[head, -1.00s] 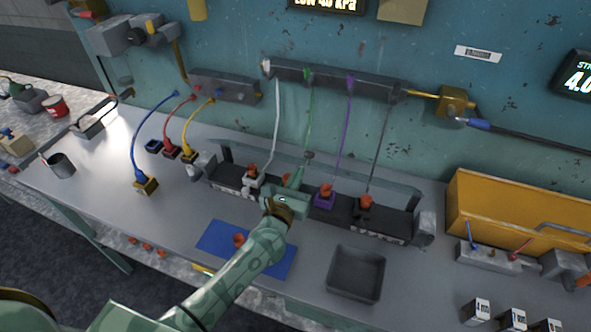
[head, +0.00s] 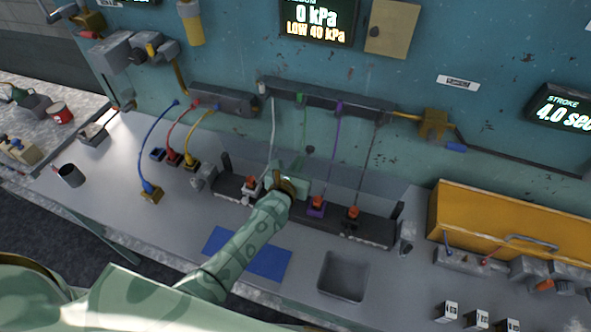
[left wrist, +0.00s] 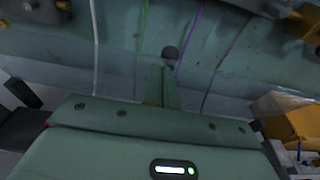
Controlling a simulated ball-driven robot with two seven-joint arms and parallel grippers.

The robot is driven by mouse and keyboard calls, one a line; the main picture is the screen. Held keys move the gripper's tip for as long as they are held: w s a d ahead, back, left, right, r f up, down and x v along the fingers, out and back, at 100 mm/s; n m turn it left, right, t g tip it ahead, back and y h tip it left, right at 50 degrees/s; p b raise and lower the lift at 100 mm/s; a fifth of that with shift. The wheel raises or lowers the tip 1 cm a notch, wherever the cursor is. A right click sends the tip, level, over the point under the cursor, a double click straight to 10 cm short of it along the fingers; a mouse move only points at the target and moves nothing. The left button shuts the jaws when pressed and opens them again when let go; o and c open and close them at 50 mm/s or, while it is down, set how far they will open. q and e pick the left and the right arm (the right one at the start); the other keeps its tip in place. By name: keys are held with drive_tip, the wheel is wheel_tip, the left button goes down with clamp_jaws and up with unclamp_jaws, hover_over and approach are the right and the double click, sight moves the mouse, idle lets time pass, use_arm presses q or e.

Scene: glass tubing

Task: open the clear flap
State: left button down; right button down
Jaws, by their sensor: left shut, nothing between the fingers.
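The clear flap (head: 378,178) is a see-through panel behind the dark rack (head: 274,205) on the bench. It looks raised and roughly upright, but its edges are faint and its exact angle is hard to tell. A dark round knob (head: 310,150) shows just beyond my left gripper (head: 300,168), which is shut and empty. In the left wrist view, the knob (left wrist: 170,53) is at or just past the shut fingertips (left wrist: 163,78); I cannot tell whether they touch. My right gripper is not in view.
White, green, purple and dark tubes hang from the wall bar (head: 330,98) to orange-topped fittings in the rack. A blue mat (head: 265,262) and grey tray (head: 343,275) lie in front. A yellow box (head: 480,215) stands right.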

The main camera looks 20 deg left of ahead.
sight(302, 154)
use_arm(q)
drive_tip(key=shift+w+r, duration=0.25)
drive_tip(key=shift+w, duration=0.6)
drive_tip(key=shift+w+r, duration=0.25)
drive_tip(key=shift+w, duration=0.55)
drive_tip(key=shift+d, duration=0.1)
